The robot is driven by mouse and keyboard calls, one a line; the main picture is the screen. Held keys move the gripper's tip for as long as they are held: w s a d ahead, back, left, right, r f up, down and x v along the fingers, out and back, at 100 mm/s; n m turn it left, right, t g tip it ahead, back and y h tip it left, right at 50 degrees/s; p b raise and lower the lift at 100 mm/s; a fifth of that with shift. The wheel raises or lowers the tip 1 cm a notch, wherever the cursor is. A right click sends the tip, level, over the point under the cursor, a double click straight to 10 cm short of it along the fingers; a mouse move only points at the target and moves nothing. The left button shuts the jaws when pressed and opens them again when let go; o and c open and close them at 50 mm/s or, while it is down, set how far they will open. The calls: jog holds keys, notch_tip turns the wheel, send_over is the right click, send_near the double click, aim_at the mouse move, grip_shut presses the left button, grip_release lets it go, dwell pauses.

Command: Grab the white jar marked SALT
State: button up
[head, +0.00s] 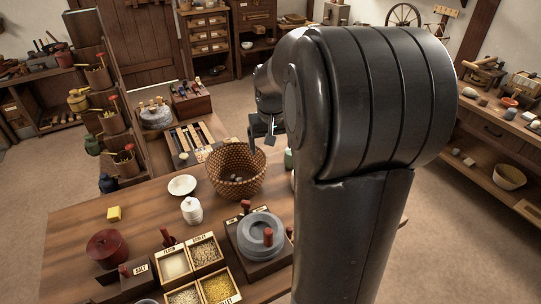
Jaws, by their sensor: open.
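A small white lidded jar (192,210) stands upright on the wooden table, left of centre. No lettering can be read on it from here. A label that seems to read SALT is on a dark box (122,285) at the table's front left. My gripper (262,138) is above and beyond the woven basket (237,188), up and to the right of the jar, and apart from it. Its fingers are small in the picture and look spread and empty. My own arm covers much of the right half of the table.
A white bowl (182,185) sits just behind the jar. The basket stands to its right. A yellow block (114,213), a dark red pot (107,248), labelled grain trays (205,251) and a grey quern (260,232) stand around it. Bare tabletop (150,213) lies left of the jar.

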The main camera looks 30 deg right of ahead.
jog(key=w+d+f, duration=0.2)
jog(key=d+f, duration=0.3)
jog(key=w+d+f+m+g, duration=0.1)
jog(key=w+d+f, duration=0.1)
jog(key=d+f, duration=0.2)
jog(key=w+d+f+m+g+y, duration=0.1)
jog(key=d+f, duration=0.4)
jog(key=f, duration=0.2)
jog(key=shift+w+d, duration=0.35)
jog(key=shift+w, duration=0.05)
notch_tip(320, 180, down, 4)
jog(key=shift+r, duration=0.1)
jog(key=shift+w+d+f, duration=0.1)
jog(key=shift+f, duration=1.5)
jog(key=shift+w+d+f, duration=0.1)
jog(key=shift+f, duration=1.5)
jog(key=c, duration=1.3)
jog(key=shift+r, duration=0.1)
